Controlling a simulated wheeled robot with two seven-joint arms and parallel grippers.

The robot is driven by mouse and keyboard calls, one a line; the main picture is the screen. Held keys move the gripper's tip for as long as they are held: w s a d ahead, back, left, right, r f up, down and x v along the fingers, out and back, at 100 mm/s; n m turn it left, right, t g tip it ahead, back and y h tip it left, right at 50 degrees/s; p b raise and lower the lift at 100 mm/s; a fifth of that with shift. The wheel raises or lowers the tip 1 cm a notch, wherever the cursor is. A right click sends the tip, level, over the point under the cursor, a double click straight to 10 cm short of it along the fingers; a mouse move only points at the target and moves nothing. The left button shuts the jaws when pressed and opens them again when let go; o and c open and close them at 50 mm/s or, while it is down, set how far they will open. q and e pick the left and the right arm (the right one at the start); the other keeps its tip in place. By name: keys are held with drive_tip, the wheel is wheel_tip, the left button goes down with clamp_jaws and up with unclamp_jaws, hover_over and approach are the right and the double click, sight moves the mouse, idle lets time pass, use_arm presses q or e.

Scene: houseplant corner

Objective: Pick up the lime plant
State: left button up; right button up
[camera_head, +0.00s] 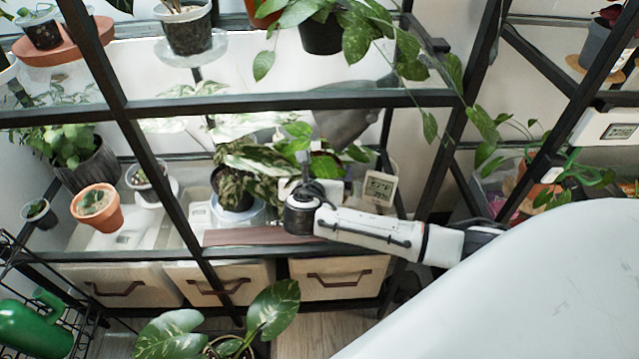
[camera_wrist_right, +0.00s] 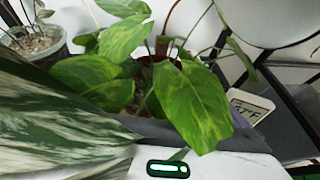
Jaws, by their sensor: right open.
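The lime plant, with yellow-green mottled leaves, seems to be the one standing on the shelf behind my right gripper (camera_head: 303,168) in the head view; its leaves (camera_head: 325,165) show just right of the gripper. In the right wrist view its leaves (camera_wrist_right: 190,100) fill the middle, and its pot is mostly hidden behind them. My right gripper is open and holds nothing; it reaches in over the shelf from the right, in front of the plant. Its fingers are not clear in the wrist view. My left gripper is not in view.
A white-striped leaf (camera_wrist_right: 50,120) crowds the left of the wrist view. A dark-leaved plant (camera_head: 237,185) stands left of the gripper. A small display clock (camera_head: 380,188) stands to the right. Black shelf posts (camera_head: 160,185) and a rail (camera_head: 290,102) frame the opening.

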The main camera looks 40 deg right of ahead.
drive_tip(key=c, duration=1.2)
drive_tip(key=shift+r, duration=0.1)
